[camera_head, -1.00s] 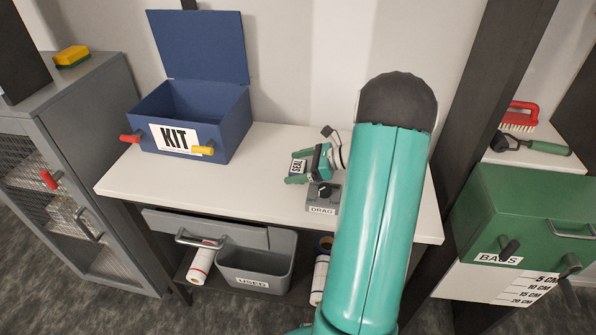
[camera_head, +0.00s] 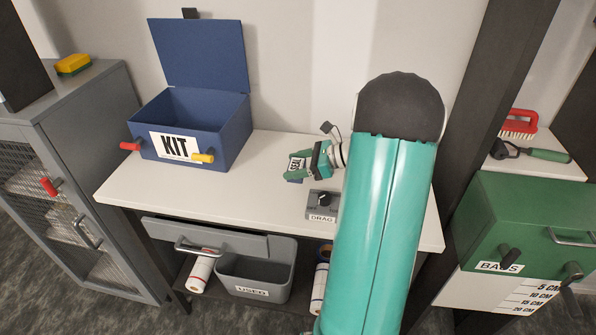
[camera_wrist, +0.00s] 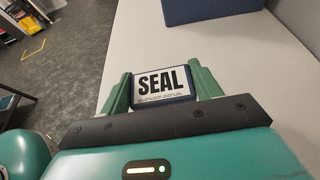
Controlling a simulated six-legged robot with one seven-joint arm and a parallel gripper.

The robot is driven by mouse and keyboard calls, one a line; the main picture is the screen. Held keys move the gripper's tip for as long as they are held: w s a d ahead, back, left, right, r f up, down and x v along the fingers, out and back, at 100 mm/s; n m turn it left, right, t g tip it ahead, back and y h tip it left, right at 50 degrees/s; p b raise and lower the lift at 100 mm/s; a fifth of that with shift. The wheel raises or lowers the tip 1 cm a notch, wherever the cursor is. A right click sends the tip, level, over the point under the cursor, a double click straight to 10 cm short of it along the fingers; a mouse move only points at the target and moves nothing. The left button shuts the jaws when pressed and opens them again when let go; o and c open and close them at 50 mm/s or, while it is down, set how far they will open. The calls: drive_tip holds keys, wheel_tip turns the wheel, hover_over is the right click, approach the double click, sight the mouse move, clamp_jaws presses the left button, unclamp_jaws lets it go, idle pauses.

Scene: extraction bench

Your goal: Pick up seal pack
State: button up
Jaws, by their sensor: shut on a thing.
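The seal pack (camera_head: 297,168) is a small dark blue block with a white label reading SEAL. My gripper (camera_head: 303,167) is shut on it, and the pack appears held above the white bench top. In the wrist view the seal pack (camera_wrist: 163,84) sits between the two green fingers of my gripper (camera_wrist: 164,88), label facing the camera. The pack's sides are partly hidden by the fingers.
An open blue KIT box (camera_head: 190,125) stands at the left on the white bench (camera_head: 215,193). A grey DRAG block (camera_head: 321,205) sits just below my gripper. A grey USED bin (camera_head: 254,277) is under the bench. Bench space between box and block is clear.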

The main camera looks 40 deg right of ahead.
drive_tip(key=s+a+r, duration=0.5)
drive_tip(key=a+r, duration=0.3)
drive_tip(key=a, duration=0.3)
drive_tip(key=shift+s+a+r, duration=0.2)
drive_tip(key=shift+a+r, duration=0.05)
drive_tip(key=shift+r, duration=0.05)
